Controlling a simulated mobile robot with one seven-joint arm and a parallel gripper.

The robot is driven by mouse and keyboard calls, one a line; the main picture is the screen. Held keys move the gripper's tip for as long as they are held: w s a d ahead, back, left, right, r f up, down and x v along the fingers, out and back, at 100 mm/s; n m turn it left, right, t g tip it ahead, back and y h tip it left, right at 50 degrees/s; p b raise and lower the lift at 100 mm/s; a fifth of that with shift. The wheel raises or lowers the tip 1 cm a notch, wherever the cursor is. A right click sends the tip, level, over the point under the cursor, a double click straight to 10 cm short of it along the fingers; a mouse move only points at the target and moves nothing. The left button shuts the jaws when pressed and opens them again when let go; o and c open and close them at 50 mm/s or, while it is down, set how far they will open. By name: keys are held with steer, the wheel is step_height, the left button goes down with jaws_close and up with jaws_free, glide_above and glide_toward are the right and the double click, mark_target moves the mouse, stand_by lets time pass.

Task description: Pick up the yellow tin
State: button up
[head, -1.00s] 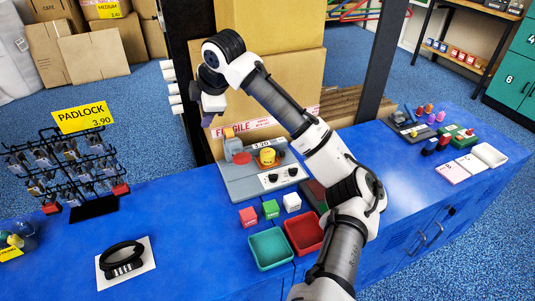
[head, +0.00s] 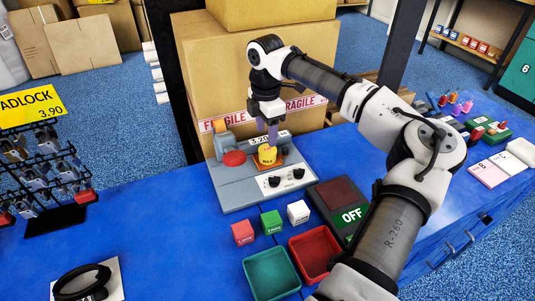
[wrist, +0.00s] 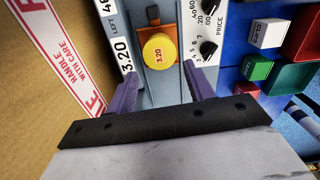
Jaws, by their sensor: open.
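The yellow tin (head: 267,155) sits upright on the orange plate of a grey device (head: 235,187) with dials, in front of the tall carton. In the wrist view its round top, marked 3.20, shows as a yellow disc (wrist: 158,50) ahead of my fingers. My gripper (head: 271,137) points down just above the tin in the head view, and a finger partly overlaps it there. In the wrist view my gripper (wrist: 163,75) shows two purple fingers spread apart, one to each side of the tin's line, with nothing between them.
Red (head: 243,233), green (head: 271,222) and white (head: 298,212) cubes stand in front of the device. Teal (head: 272,275) and red (head: 329,253) trays and an OFF panel (head: 352,214) lie nearby. A large carton (head: 205,80) rises close behind; a padlock rack (head: 50,185) stands left.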

mark_target(267, 149)
steer(key=shift+d+f, duration=0.1)
steer(key=shift+f, duration=3.75)
steer(key=c, duration=0.7)
